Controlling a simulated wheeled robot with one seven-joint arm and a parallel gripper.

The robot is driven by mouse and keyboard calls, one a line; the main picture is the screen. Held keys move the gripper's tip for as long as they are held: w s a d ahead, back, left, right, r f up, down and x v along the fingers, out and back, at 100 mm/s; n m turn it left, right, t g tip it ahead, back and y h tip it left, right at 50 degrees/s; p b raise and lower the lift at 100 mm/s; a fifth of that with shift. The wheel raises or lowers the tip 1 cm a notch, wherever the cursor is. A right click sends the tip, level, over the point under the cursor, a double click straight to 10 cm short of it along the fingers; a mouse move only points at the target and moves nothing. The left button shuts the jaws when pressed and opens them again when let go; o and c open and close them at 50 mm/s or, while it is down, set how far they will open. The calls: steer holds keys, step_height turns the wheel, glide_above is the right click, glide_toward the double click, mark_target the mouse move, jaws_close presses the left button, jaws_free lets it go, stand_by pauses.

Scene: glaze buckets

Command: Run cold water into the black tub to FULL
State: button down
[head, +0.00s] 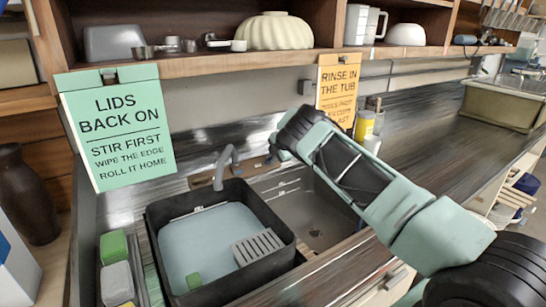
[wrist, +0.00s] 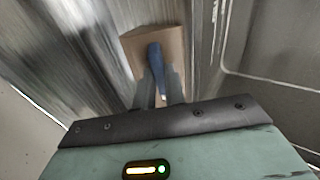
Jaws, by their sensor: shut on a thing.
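The black tub (head: 284,222) stands in the left part of the sink, under the curved grey spout (head: 222,165). A flat pale blue surface (head: 195,240) shows inside it, with a grey slotted piece and a small green block. White marks show on its inner back wall, too small to read. I cannot make out a stream from the spout. In the wrist view my gripper (wrist: 158,92) is shut on a blue lever (wrist: 155,58) over a tan plate (wrist: 130,42). In the head view my arm hides most of the lever and the fingertips.
The sink basin (head: 300,200) to the right of the tub is open. Green and grey sponges (head: 115,265) sit left of the tub. A yellow container (head: 364,125) stands behind my arm. Two signs hang from the shelf (head: 225,62) above.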

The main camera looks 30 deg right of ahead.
steer(key=shift+m, duration=0.4)
steer(key=c, duration=1.5)
jaws_free()
steer(key=shift+o, duration=0.2)
steer(key=shift+s+r+b, duration=0.35)
steer(key=shift+s+b, duration=0.05)
steer(key=shift+b, duration=0.15)
steer(key=s+d+b, duration=0.2)
steer(key=s+b, duration=0.1)
steer(key=s, duration=0.9)
steer(key=shift+w+r, duration=0.1)
